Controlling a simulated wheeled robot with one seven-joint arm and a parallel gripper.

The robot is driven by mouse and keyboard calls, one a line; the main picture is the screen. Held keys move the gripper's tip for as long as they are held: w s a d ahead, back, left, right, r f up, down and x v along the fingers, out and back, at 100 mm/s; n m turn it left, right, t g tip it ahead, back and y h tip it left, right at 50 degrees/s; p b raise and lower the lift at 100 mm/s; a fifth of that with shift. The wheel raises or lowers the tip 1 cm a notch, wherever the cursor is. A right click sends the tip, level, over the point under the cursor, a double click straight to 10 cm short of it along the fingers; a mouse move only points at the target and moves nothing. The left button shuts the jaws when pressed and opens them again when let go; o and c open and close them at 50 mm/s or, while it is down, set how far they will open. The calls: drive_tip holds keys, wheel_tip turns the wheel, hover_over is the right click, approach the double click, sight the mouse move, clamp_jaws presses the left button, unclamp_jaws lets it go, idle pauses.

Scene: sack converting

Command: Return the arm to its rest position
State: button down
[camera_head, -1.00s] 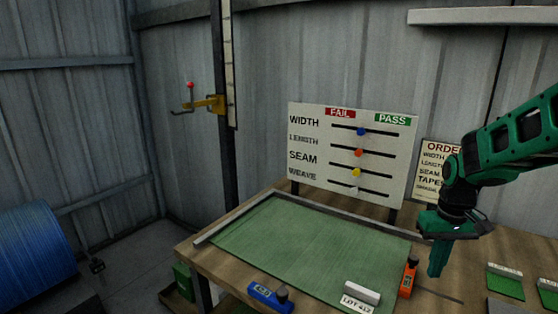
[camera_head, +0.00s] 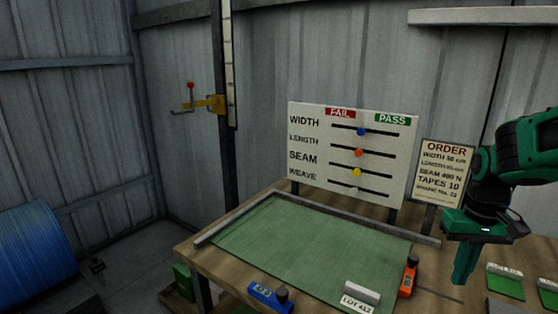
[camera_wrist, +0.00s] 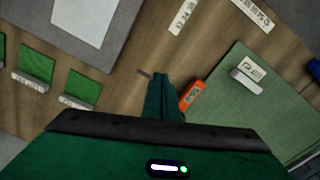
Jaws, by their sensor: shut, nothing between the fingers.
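My green arm and gripper (camera_head: 464,264) are at the right of the head view, above the right part of the wooden table (camera_head: 220,262). The gripper points down with its fingers together and nothing between them. In the wrist view the shut fingers (camera_wrist: 161,98) show at the centre, with bare table and an orange tool (camera_wrist: 190,96) beyond them. In the head view the orange tool (camera_head: 408,277) stands to the left of the fingers, apart from them.
A green mat (camera_head: 300,245) holds a LOT block (camera_head: 361,294); a blue tool (camera_head: 268,297) is at its front edge. Behind stand a FAIL/PASS slider board (camera_head: 345,155) and an ORDER sign (camera_head: 445,170). Green swatches (camera_head: 505,284) lie at right. A shelf (camera_head: 490,16) is above.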

drive_tip(key=s+m, duration=0.4)
drive_tip(key=s, duration=1.4)
drive_tip(key=shift+d+r, duration=0.15)
drive_tip(key=shift+d, duration=0.25)
drive_tip(key=shift+w+f, duration=0.25)
drive_tip(key=shift+w, duration=0.45)
